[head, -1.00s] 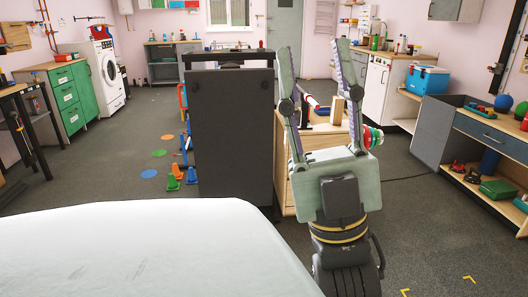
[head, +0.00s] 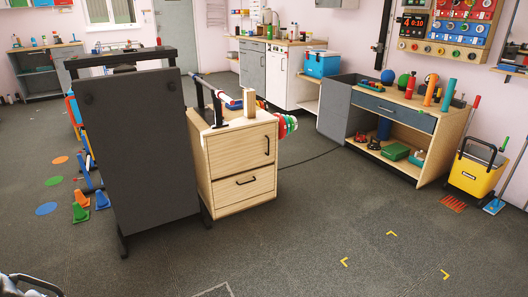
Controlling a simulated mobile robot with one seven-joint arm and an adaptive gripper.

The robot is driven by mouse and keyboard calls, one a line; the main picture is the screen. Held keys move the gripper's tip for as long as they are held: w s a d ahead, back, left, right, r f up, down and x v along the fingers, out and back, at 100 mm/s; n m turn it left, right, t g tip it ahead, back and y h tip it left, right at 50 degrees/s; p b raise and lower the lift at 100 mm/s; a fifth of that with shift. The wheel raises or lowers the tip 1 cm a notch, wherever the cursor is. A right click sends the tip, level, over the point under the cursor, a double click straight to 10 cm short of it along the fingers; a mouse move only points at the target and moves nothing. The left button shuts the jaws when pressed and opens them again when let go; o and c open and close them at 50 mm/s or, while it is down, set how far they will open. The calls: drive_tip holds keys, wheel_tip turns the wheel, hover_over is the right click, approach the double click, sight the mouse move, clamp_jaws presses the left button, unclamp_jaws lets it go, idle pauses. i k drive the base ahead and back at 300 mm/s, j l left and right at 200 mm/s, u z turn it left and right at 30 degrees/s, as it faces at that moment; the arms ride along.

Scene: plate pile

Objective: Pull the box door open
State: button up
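A light wooden box cabinet (head: 215,160) stands on the floor left of centre in the head view. Its upper front panel (head: 238,150) has a dark upright handle (head: 267,146) near the right edge and looks shut. The lower front panel (head: 235,193) has a dark level handle (head: 246,180) and also looks shut. My gripper is out of view; only a small dark part of what may be my arm shows at the bottom left corner.
A tall dark grey panel (head: 140,150) on feet stands close against the cabinet's left side. A workbench (head: 440,145) and a yellow bucket (head: 474,172) stand to the right. The floor in front (head: 300,245) is clear.

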sight(234, 151)
drive_tip(key=i+u, duration=0.2)
drive_tip(key=i+l, duration=0.65)
drive_tip(key=i+l+u, duration=0.15)
drive_tip(key=i+l, duration=1.25)
drive_tip(key=i+l+u, duration=0.15)
drive_tip(key=i+l, duration=0.5)
drive_tip(key=l, duration=0.15)
